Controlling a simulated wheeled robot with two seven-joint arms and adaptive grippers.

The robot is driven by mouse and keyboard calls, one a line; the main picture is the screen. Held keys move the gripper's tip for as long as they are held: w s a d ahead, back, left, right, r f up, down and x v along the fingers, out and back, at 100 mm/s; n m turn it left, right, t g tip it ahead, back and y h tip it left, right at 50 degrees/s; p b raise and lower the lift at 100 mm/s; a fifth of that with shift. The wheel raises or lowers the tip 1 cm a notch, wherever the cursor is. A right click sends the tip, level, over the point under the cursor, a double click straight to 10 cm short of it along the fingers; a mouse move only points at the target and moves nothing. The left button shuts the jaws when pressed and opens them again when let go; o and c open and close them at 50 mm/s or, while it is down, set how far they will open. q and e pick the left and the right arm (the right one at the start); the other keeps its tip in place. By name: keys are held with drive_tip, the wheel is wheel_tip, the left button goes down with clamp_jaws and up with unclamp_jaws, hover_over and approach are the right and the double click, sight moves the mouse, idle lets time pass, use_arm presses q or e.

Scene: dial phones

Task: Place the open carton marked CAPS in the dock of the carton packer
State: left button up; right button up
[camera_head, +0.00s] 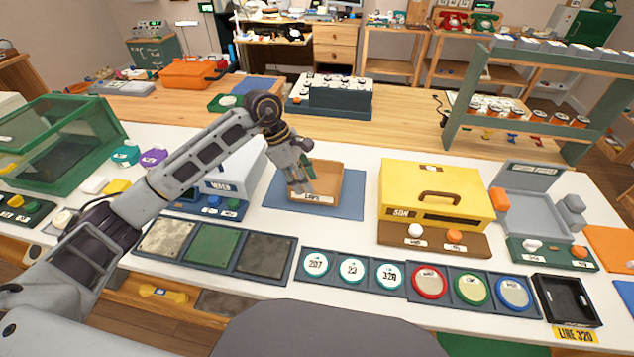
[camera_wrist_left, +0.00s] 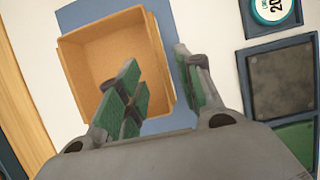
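The open carton (camera_head: 327,183) is a tan, empty box with a label on its front that seems to read CAPS. It stands on a blue mat (camera_head: 350,208) in the middle of the white table. My left gripper (camera_head: 303,182) is at the carton's left side, pointing down. In the left wrist view its green-padded fingers (camera_wrist_left: 160,78) are apart, one over the carton's inside (camera_wrist_left: 95,70) and one outside its wall; contact cannot be told. A grey machine with a tray-like dock (camera_head: 532,212), likely the carton packer, stands at the right. My right gripper is not in view.
A yellow box (camera_head: 432,192) with a handle stands between the carton and the grey machine. A white machine (camera_head: 235,172) is left of the mat. Panels with round discs (camera_head: 352,270) and a black tray (camera_head: 567,300) lie in front. A green rack (camera_head: 540,85) rises at the back right.

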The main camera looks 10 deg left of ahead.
use_arm(q)
drive_tip(key=shift+d+x, duration=0.1)
drive_tip(key=shift+x, duration=1.2)
drive_tip(key=shift+d+x, duration=0.15)
drive_tip(key=shift+x, duration=1.15)
drive_tip(key=shift+s+r, duration=0.1)
clamp_jaws()
